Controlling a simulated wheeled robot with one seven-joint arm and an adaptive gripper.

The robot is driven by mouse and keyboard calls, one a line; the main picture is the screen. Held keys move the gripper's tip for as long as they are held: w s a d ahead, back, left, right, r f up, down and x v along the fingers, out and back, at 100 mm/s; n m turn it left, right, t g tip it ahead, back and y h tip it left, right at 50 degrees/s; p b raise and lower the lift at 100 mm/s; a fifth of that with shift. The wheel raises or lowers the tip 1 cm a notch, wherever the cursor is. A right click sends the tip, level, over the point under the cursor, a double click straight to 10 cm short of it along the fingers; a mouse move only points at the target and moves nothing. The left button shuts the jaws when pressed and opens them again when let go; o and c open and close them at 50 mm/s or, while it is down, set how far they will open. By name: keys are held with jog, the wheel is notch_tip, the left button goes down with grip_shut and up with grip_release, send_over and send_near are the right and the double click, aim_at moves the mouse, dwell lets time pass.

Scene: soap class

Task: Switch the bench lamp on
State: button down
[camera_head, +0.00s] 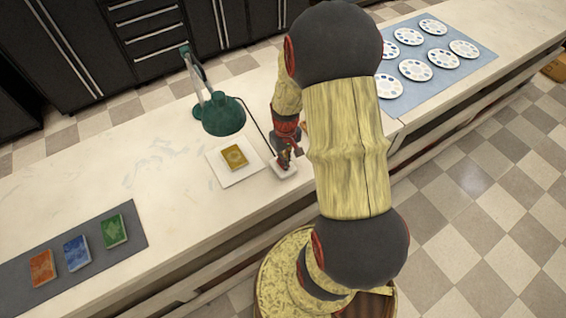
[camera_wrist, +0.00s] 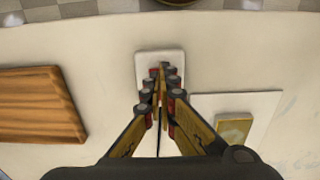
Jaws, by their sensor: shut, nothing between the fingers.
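The green bench lamp (camera_head: 222,115) stands on the pale counter, its shade seen from above; no glow shows around it. A dark cord runs from the lamp to a small white switch box (camera_head: 286,172) on the counter. My gripper (camera_head: 285,160) points down at this box, shut and empty. In the wrist view the white box (camera_wrist: 151,57) lies under my gripper's fingertips (camera_wrist: 161,78), which hide part of its top. I cannot tell whether the fingertips touch it. The rocker or button is hidden.
A white tile (camera_head: 246,176) bearing a yellow soap (camera_head: 235,156) lies beside the box. A wooden board (camera_wrist: 38,105) lies on its other side. A grey mat (camera_head: 130,242) holds orange, blue and green soaps. A blue mat (camera_head: 478,64) holds several white palettes.

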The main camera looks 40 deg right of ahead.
jog(key=shift+r+p, duration=2.55)
jog(key=shift+r, duration=0.9)
jog(key=s+a+r+n+t+b, duration=0.1)
jog(key=s+a+r+t+b, duration=0.1)
jog(key=a+r+b, duration=0.5)
jog(key=s+a+r+n+t+b, duration=0.1)
jog(key=s+a+r+t+b, duration=0.2)
jog(key=a+r, duration=0.7)
jog(key=s+a+b, duration=0.2)
jog(key=a+b, duration=0.1)
jog(key=a, duration=0.2)
jog(key=shift+s+a+n+t+b, duration=0.25)
jog(key=shift+a+n+t+b, duration=0.05)
jog(key=shift+a+b, duration=0.1)
